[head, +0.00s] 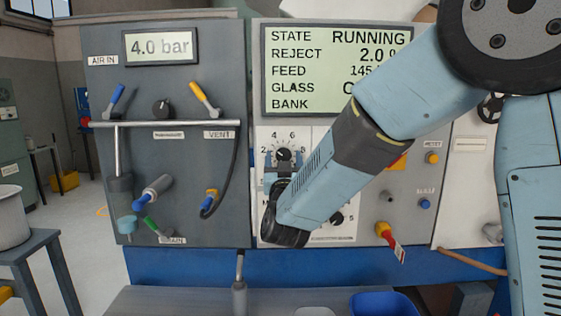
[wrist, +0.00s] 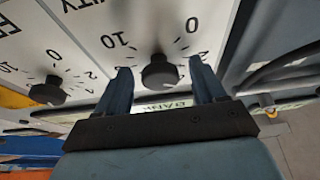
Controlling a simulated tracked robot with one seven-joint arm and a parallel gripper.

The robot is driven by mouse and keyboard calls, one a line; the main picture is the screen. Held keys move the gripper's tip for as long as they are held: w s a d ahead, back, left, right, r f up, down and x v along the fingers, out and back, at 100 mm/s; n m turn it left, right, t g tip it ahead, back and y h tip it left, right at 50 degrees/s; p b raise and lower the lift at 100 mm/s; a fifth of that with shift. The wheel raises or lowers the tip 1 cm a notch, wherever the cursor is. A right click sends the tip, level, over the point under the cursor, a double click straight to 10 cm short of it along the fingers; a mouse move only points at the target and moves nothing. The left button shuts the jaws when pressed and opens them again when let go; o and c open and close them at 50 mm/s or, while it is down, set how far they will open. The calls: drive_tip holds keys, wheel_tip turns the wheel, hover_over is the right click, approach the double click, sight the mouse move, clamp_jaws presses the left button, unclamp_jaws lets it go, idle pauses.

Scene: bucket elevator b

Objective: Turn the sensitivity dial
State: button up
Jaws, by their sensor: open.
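The sensitivity dial (wrist: 160,72) is a dark round knob on a white panel, with a printed scale showing 10 and 0 and a label ending in "ITY" in the wrist view. In the head view the dial (head: 283,154) is at the top left of the white panel, below the display. My gripper (wrist: 160,67) is open, with one blue finger on each side of the knob and a visible gap to each. The gripper (head: 284,161) also shows just below the dial in the head view. The pointer's exact setting is unclear.
A display (head: 325,62) reads RUNNING and REJECT 2.0, partly covered by my arm. A second dial (wrist: 47,90) sits left of the first in the wrist view. A grey panel (head: 105,140) with valves stands left.

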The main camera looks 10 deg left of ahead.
drive_tip(key=c, duration=1)
drive_tip(key=shift+s+a, duration=0.2)
drive_tip(key=shift+a, duration=0.1)
drive_tip(key=shift+w+d, duration=0.15)
drive_tip(key=shift+d, duration=0.05)
drive_tip(key=shift+c, duration=0.2)
drive_tip(key=shift+m, duration=0.5)
drive_tip(key=m+h, duration=0.1)
drive_tip(key=m, duration=0.2)
drive_tip(key=m+h, duration=0.2)
drive_tip(key=m, duration=0.1)
drive_tip(key=shift+a, duration=0.1)
drive_tip(key=shift+m+g+h, duration=0.3)
drive_tip(key=shift+m+h, duration=0.9)
drive_tip(key=shift+m, duration=0.9)
